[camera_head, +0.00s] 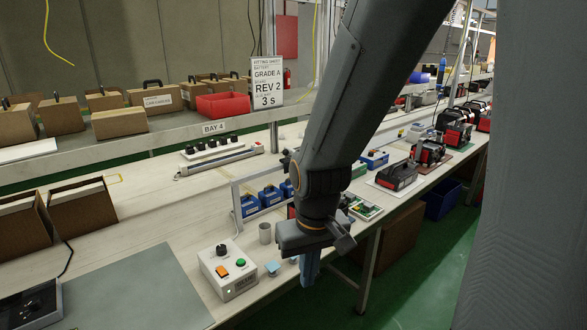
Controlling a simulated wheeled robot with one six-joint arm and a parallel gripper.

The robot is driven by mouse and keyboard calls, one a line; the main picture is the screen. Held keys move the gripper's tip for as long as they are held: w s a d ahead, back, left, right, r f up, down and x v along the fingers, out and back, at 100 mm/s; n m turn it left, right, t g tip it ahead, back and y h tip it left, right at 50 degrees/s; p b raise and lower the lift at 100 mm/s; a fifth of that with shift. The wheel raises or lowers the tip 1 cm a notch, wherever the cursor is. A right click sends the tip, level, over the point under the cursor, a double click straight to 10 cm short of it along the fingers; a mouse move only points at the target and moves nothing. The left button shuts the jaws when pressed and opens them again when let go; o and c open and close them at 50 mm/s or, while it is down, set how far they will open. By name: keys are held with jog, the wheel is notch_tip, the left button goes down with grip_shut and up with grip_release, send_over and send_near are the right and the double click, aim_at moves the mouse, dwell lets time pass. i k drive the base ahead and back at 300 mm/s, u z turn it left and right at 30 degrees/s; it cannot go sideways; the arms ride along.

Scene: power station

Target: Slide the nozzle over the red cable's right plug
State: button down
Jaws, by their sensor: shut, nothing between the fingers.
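My gripper (308,284) points down near the front edge of the bench, its fingers together and empty. I cannot make out a nozzle or a red cable with plugs in this view; my arm covers part of the bench behind it. A small light blue piece (272,267) lies on the bench between my gripper and a white control box (228,270) with a black knob, an orange button and a green button.
Blue battery packs (270,196) stand behind a grey frame (236,205). A green circuit board (366,210) and a black-red battery (397,175) lie to the right. A grey mat (135,290) covers the front left. A sign (267,82) and red bin (222,105) stand on the shelf.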

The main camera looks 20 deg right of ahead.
aim_at(285, 160)
jog(key=z, duration=0.05)
jog(key=k, duration=0.5)
jog(key=z, duration=1.35)
jog(key=i, duration=0.9)
jog(key=u, duration=1.45)
jog(key=i, duration=0.5)
jog(key=u, duration=0.05)
